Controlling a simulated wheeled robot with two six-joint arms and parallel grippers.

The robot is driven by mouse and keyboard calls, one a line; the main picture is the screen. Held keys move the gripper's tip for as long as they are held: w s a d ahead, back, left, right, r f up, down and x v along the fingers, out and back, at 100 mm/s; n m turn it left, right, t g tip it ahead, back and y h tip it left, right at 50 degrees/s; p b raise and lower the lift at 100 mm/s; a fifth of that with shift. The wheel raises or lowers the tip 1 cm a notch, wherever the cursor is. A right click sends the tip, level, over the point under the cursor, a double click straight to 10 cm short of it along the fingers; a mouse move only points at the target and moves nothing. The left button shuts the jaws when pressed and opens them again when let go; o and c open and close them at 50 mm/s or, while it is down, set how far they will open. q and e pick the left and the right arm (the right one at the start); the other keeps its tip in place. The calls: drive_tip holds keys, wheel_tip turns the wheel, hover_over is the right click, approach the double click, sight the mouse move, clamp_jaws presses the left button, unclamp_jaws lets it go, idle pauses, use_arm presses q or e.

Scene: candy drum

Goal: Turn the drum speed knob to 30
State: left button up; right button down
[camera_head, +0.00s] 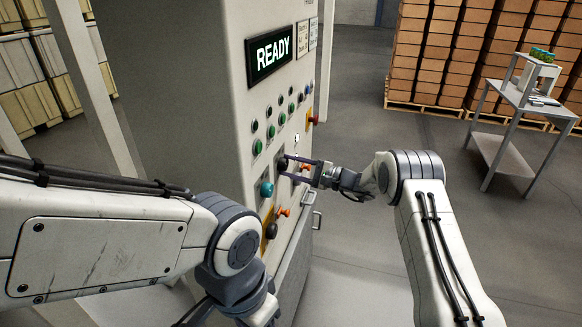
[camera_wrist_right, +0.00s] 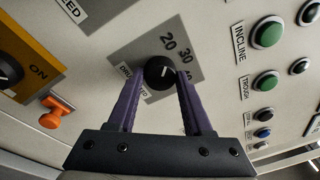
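The drum speed knob (camera_wrist_right: 160,72) is round and black with a white pointer line, on a grey dial plate (camera_wrist_right: 139,52). In the right wrist view the pointer faces up, towards the printed 20; the 30 lies to its right, with another number partly hidden below. The knob (camera_head: 282,163) also shows on the panel in the head view. My right gripper (camera_wrist_right: 159,76) is open, its purple fingers on either side of the knob; a small gap shows, and I cannot see contact. It also shows in the head view (camera_head: 300,171). My left gripper is out of view; only its arm shows.
The panel holds several green buttons (camera_wrist_right: 267,34), an orange switch (camera_wrist_right: 56,112) and a yellow ON plate (camera_wrist_right: 22,60) near the knob. The display (camera_head: 271,53) reads READY. A side table (camera_head: 518,97) and stacked boxes stand right. Open floor (camera_head: 364,235) lies right of the machine.

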drive_tip(key=shift+f+m+b, duration=0.1)
drive_tip(key=shift+m+b, duration=0.6)
drive_tip(key=shift+b, duration=0.1)
drive_tip(key=shift+m+b, duration=0.7)
drive_tip(key=shift+m, duration=0.4)
drive_tip(key=shift+m+g+h+b, duration=0.3)
drive_tip(key=shift+m, duration=0.8)
drive_tip(key=shift+r+m+g, duration=0.2)
drive_tip(key=shift+m+g, duration=0.1)
drive_tip(key=shift+m, duration=0.9)
drive_tip(key=shift+c, duration=1.6)
unclamp_jaws()
